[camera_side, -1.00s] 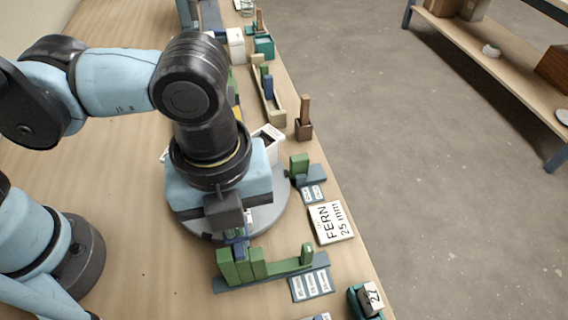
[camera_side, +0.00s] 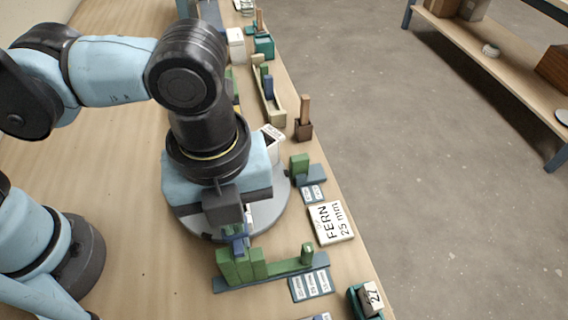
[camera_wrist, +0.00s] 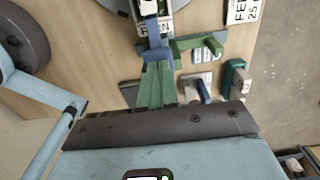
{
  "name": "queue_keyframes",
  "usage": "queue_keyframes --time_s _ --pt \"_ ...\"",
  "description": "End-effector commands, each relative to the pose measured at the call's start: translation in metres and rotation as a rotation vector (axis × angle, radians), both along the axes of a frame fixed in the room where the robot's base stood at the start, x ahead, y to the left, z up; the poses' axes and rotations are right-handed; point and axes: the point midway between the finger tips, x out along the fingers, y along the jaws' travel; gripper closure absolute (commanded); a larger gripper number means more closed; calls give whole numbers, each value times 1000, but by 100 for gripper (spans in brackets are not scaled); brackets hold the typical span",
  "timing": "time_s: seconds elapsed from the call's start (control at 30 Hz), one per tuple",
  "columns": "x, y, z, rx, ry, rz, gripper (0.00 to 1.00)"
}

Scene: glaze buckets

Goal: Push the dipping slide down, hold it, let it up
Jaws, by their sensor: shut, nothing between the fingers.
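A blue piece (camera_side: 239,240), which I take for the dipping slide, is by the tops of several upright green blocks (camera_side: 243,266). It also shows in the wrist view (camera_wrist: 157,53), next to the green blocks (camera_wrist: 157,84). My gripper (camera_side: 224,219) is shut and empty, close above and left of the blue piece. Its fingertips are hard to make out, and I cannot tell whether they touch it. A round grey base (camera_side: 279,208) lies behind my gripper, mostly hidden. A card (camera_side: 331,222) reads FERN 25 mm.
A label plate (camera_side: 312,285) lies in front of the green blocks. A teal holder (camera_side: 355,303) with a 27 tag stands at the bench's front edge. A green block (camera_side: 299,163) and a brown holder (camera_side: 303,130) stand farther back. Bare wood (camera_side: 120,190) is left of my gripper.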

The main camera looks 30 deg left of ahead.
Motion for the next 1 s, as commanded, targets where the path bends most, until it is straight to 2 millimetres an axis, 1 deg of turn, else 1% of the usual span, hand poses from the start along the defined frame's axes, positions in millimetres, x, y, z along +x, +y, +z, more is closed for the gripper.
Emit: queue_keyframes --time_s 0.53,0.87,1.0 --pt "0 0 30 1 1 0 100" --pt "0 0 40 0 0 0 100" --pt "0 0 52 0 0 0 100"
